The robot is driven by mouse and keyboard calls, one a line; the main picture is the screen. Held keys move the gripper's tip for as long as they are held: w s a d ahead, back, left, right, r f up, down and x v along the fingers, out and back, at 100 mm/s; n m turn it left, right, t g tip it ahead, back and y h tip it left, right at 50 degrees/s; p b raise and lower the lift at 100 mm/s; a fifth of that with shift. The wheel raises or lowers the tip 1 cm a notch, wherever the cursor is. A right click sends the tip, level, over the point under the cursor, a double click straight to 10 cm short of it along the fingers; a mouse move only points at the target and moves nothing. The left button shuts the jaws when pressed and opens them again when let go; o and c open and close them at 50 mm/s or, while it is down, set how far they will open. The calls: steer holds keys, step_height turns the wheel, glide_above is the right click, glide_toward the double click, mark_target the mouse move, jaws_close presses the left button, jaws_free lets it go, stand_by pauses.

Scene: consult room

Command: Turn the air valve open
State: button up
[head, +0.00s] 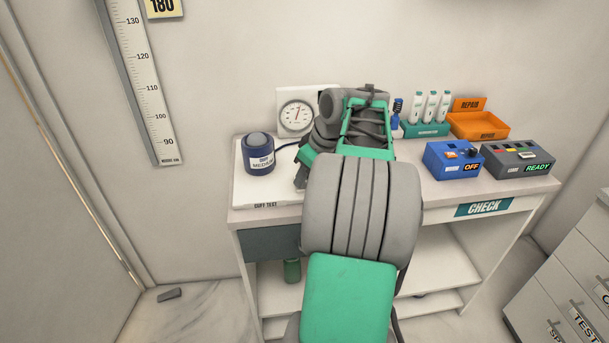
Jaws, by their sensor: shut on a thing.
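No air valve shows in the head view; that area is covered by my arm. A dark blue cuff (259,155) with a MEDIUM label stands upright on the board, left of my gripper and apart from it. A dark tube (287,146) runs from the cuff to the right and goes behind my arm. A round white dial gauge (297,116) stands behind, its needle near the top.
Right of my arm on the table (438,197) are a teal rack (426,130) of white bottles, an orange REPAIR tray (478,125), a blue box (453,161) reading OFF and a grey box (517,160) reading READY. Drawers (575,270) stand at the lower right.

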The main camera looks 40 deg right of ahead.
jaws_close()
steer(key=shift+m, duration=0.3)
steer(key=shift+a+m+h+b, duration=0.1)
steer(key=shift+m+h+b, duration=0.5)
steer(key=shift+m+b, duration=0.55)
steer(key=m+h+b, duration=0.1)
steer(key=m, duration=0.1)
steer(key=m+h+b, duration=0.1)
steer(key=m, duration=0.2)
steer(key=shift+w+a+m+g, duration=0.1)
steer(key=shift+a+m+g, duration=0.1)
steer(key=shift+m+g, duration=0.15)
steer(key=m, duration=0.2)
steer(key=m+g+h+p, duration=0.1)
steer(key=m, duration=0.2)
steer(key=shift+w+r+g+h, duration=0.1)
steer(key=shift+r+g+h, duration=0.1)
steer(key=shift+g+h, duration=0.1)
steer(key=shift+f+m+g+h+p, duration=0.15)
steer(key=shift+m+g+p, duration=0.35)
steer(key=shift+m, duration=0.65)
steer(key=shift+r+m+g+h+p, duration=0.2)
steer(key=shift+m+p, duration=0.45)
steer(key=shift+m, duration=0.5)
steer(key=o, duration=0.8)
jaws_free()
steer(key=shift+f, duration=0.2)
steer(key=shift+c, duration=0.2)
